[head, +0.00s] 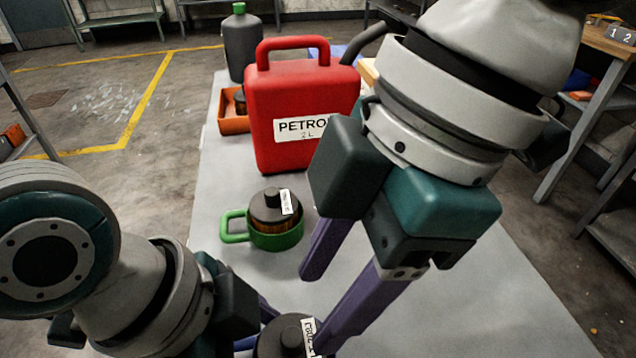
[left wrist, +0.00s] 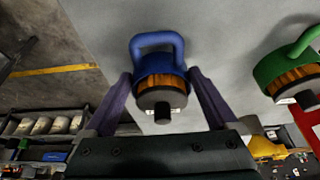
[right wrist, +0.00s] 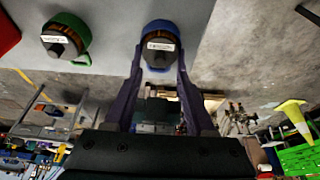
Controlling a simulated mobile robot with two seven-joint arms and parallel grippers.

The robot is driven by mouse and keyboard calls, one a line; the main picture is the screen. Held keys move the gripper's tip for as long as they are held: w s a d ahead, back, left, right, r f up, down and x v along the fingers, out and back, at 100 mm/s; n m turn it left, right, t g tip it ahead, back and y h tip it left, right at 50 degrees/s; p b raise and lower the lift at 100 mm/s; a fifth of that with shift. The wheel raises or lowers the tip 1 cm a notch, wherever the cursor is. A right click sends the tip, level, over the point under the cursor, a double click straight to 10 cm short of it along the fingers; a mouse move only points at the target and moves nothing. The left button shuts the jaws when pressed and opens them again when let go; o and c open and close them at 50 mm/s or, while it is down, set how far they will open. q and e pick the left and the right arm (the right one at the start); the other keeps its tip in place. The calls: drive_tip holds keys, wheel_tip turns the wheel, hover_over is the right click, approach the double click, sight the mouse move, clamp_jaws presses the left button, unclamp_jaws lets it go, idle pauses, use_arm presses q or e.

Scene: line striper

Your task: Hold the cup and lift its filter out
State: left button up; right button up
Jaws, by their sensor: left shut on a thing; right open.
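The blue cup (left wrist: 156,47) stands on the grey table, with its handle showing in the left wrist view. Its dark, round-knobbed filter (head: 285,338) with a white label sits in it, at the bottom edge of the head view. The filter's brown pleated side (left wrist: 160,83) shows in the left wrist view. My left gripper (left wrist: 160,80) is shut on the blue cup, a finger on each side. My right gripper (right wrist: 160,55) is open, its fingers on either side of the filter in its wrist view; whether they touch it I cannot tell.
A green cup (head: 278,240) with a similar filter (head: 272,207) stands behind the blue cup. Farther back are a red petrol can (head: 285,95), an orange tray (head: 233,123) and a dark bottle (head: 242,46). The table's right side (head: 470,290) is clear.

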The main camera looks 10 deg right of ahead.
sight(296, 337)
drive_tip(key=shift+x, duration=3.3)
drive_tip(key=shift+d, duration=0.1)
clamp_jaws()
